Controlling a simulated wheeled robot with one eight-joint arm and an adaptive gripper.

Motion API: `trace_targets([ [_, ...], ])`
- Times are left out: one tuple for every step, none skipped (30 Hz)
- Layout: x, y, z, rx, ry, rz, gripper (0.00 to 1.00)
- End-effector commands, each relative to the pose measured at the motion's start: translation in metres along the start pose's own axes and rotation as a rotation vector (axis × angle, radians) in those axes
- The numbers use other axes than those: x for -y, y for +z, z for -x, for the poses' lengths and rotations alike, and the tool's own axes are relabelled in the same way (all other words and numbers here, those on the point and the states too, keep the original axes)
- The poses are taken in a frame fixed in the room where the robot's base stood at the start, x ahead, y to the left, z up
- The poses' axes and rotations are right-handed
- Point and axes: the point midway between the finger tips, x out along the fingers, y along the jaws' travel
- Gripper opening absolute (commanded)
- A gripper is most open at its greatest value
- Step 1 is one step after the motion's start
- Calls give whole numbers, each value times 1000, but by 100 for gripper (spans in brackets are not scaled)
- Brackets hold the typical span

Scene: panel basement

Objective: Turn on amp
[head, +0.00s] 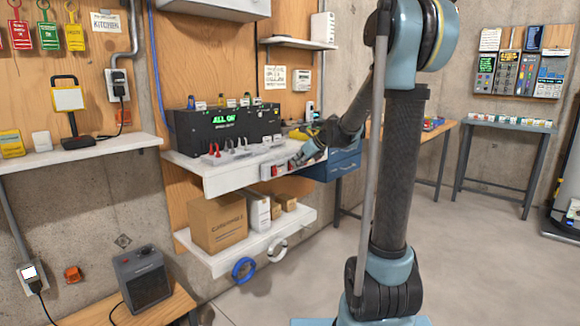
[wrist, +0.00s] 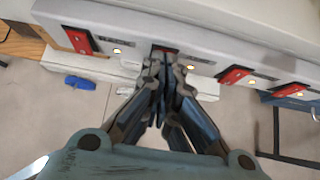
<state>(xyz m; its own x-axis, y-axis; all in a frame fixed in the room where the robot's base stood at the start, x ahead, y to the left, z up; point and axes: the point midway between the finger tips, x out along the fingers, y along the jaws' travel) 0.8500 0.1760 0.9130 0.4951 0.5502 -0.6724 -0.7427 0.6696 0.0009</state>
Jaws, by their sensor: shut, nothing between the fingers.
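A pale strip (wrist: 130,43) with several switches runs along the shelf front in the wrist view. Red switches show at its left (wrist: 80,41), right of the middle (wrist: 235,75) and far right (wrist: 290,90). Small lights glow beside them. My gripper (wrist: 161,68) is shut and empty, its tips at a dark switch (wrist: 165,48) that they partly cover. I cannot tell whether they touch it. The labels are too small to read, so I cannot tell which switch is the amp's. In the head view my gripper (head: 300,158) is at the shelf's front right, by a red switch (head: 278,170).
A black box (head: 225,128) reading "ALL ON" in green stands on the white shelf (head: 222,181). Below are a cardboard box (head: 217,222) and hanging rings, blue (head: 243,270) and white. A blue drawer unit (head: 338,166) stands right of the shelf.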

Motion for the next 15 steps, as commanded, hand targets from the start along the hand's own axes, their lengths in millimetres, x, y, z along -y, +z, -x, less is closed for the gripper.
trace_targets([
  [0,0,0,0,0,0,0],
  [0,1,1,0,0,0,0],
  [0,2,1,0,0,0,0],
  [-1,3,2,0,1,1,0],
  [-1,4,2,0,1,1,0],
  [-1,5,3,0,1,1,0],
  [-2,6,4,0,2,1,0],
  [-2,7,5,0,2,2,0],
  [-2,8,5,0,2,2,0],
  [-3,9,6,0,3,2,0],
  [-3,10,7,0,3,3,0],
  [-3,12,8,0,3,3,0],
  [-3,12,8,0,4,3,0],
  [-3,13,8,0,4,3,0],
  [-4,14,8,0,4,4,0],
])
